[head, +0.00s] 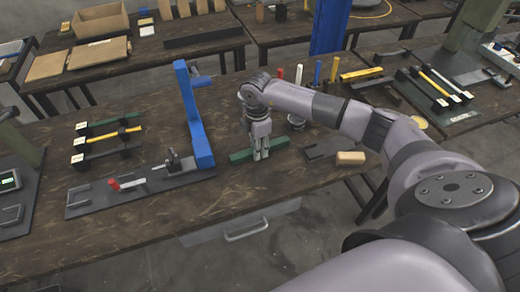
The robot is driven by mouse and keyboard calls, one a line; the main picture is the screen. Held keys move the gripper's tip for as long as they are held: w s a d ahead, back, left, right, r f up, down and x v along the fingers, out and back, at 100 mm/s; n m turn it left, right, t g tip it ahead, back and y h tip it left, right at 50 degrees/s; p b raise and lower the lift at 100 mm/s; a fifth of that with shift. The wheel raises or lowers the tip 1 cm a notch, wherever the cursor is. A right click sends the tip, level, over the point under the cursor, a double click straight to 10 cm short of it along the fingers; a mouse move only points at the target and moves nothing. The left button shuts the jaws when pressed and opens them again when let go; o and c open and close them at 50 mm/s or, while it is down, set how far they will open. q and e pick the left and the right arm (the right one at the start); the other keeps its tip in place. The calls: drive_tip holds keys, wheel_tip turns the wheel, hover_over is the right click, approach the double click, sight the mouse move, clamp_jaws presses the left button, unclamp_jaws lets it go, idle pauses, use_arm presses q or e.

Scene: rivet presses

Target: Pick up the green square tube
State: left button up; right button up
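A green square tube (278,145) lies on the dark wooden table, to the right of the blue rivet press. My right gripper (261,156) points straight down over the middle of this tube and hides part of it. Its fingertips are at the tube, close together, but I cannot tell whether they grip it. The tube appears to be at table height. Another green bar (100,136) lies in the rack on the left part of the table. My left gripper is not in view.
The blue rivet press (193,115) stands on a dark base plate (90,202) with a red-handled clamp (125,185). A tan block (351,158) lies to the right. The table's front area is clear.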

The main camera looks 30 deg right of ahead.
clamp_jaws()
drive_tip(key=shift+r, duration=0.1)
idle(0.3)
